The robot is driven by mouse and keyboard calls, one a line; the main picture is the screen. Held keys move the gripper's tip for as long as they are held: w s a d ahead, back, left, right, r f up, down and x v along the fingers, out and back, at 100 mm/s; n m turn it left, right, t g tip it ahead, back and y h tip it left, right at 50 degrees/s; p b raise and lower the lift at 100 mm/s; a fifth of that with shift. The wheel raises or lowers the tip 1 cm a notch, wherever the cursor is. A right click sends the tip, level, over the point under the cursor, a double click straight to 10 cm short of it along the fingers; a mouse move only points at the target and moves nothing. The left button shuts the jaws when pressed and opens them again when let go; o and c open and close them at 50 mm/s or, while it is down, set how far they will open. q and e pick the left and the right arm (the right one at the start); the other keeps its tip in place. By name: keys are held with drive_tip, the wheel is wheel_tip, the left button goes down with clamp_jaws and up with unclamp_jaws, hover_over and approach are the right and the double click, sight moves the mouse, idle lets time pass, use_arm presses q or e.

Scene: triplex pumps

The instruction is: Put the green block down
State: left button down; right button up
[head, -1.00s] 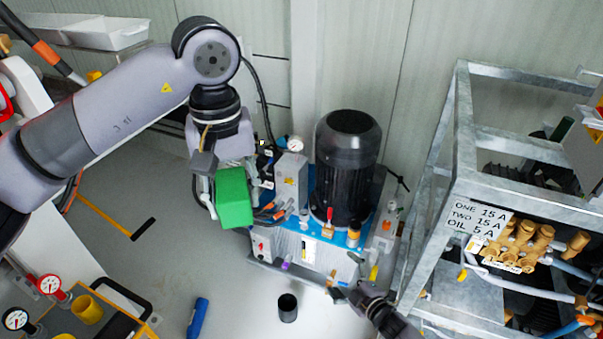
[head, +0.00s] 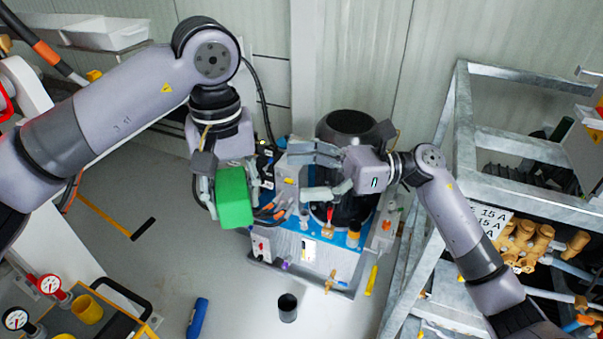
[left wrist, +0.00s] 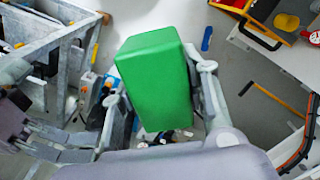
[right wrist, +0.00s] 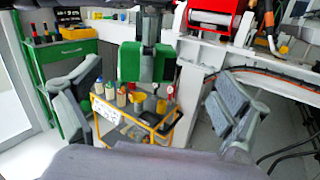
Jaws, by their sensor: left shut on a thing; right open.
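The green block (head: 234,197) is held up in the air by my left gripper (head: 218,195), in front of the blue-based pump unit. In the left wrist view the block (left wrist: 155,85) sits between the fingers and hides part of the floor behind. My right gripper (head: 298,174) is open and empty, to the right of the block and apart from it, with its fingers pointing towards it. In the right wrist view the block (right wrist: 152,63) shows beyond and between the open fingers (right wrist: 155,105).
The pump unit's blue base (head: 318,246) and black motor (head: 345,125) stand under and behind my right gripper. A metal frame rack (head: 465,150) is at the right. A black cup (head: 288,308) and a blue cylinder (head: 198,318) are on the floor. A yellow-edged cart (head: 140,330) is at lower left.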

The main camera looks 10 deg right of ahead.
sight(224, 186)
drive_tip(key=a, duration=0.4)
drive_tip(key=s+a+n, duration=0.1)
drive_tip(key=a, duration=0.3)
drive_tip(key=a+n+g+h, duration=0.1)
drive_tip(key=a, duration=0.3)
drive_tip(key=shift+s+a+r, duration=0.2)
drive_tip(key=shift+r, duration=0.1)
drive_tip(key=shift+c, duration=0.3)
use_arm(q)
drive_tip(key=shift+w, duration=0.1)
use_arm(e)
drive_tip(key=shift+s, duration=0.15)
drive_tip(key=c, duration=1.5)
use_arm(q)
drive_tip(key=c, duration=1.4)
unclamp_jaws()
use_arm(e)
drive_tip(key=shift+r, duration=0.1)
drive_tip(key=shift+c, duration=0.3)
use_arm(q)
drive_tip(key=o, duration=0.5)
drive_tip(key=shift+o, duration=0.3)
drive_tip(key=shift+r, duration=0.1)
